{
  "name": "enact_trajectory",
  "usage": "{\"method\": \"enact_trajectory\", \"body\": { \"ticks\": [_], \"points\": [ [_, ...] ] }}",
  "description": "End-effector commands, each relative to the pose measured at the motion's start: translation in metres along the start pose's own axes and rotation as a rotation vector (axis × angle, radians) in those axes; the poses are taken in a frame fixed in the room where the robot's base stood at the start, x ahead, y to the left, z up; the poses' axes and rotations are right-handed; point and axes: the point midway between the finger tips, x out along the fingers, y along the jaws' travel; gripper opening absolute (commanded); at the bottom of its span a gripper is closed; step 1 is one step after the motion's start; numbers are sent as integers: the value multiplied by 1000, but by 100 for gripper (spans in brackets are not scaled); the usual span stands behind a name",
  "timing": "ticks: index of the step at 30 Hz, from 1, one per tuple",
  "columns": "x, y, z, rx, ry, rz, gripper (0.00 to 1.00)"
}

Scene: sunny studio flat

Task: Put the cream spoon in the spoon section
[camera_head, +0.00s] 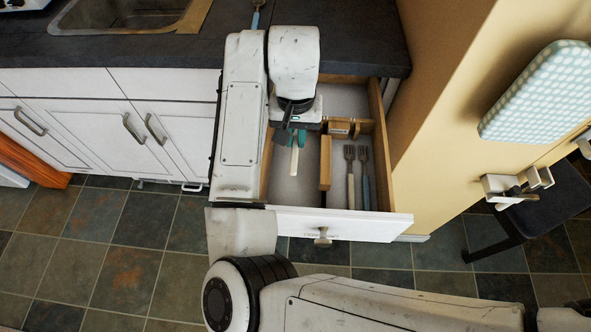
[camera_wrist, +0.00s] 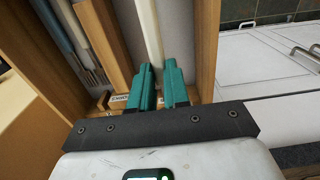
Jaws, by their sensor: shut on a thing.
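The cream spoon shows as a pale handle (camera_head: 294,161) below my gripper (camera_head: 295,138) in the head view. In the wrist view its long cream handle (camera_wrist: 149,30) runs up from between the teal fingertips of my gripper (camera_wrist: 159,85), which is shut on it. The spoon's bowl is hidden. My gripper is over the left compartment of the open drawer (camera_head: 285,213), left of the wooden divider (camera_head: 325,163). I cannot tell whether the spoon touches the drawer floor. A wooden label block (camera_head: 340,128) sits behind the divider; its lettering is unreadable.
A grey-brown-handled fork (camera_head: 350,178) and a blue-handled fork (camera_head: 365,180) lie in the right compartment. Another blue-handled utensil (camera_head: 257,14) is on the dark counter (camera_head: 365,30). A yellow wall (camera_head: 435,110) stands close to the drawer's right.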

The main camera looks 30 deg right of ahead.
Motion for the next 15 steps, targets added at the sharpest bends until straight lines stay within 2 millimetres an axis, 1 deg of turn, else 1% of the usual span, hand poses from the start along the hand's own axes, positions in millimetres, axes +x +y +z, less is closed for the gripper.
{"method": "enact_trajectory", "body": {
  "ticks": [9, 12, 15],
  "points": [
    [50, 0, 1, -2, -2, 1, 0],
    [61, 0, 0, -1, -2, 0, 0],
    [67, 0, 0, -1, -1, 0, 0]
  ]
}}
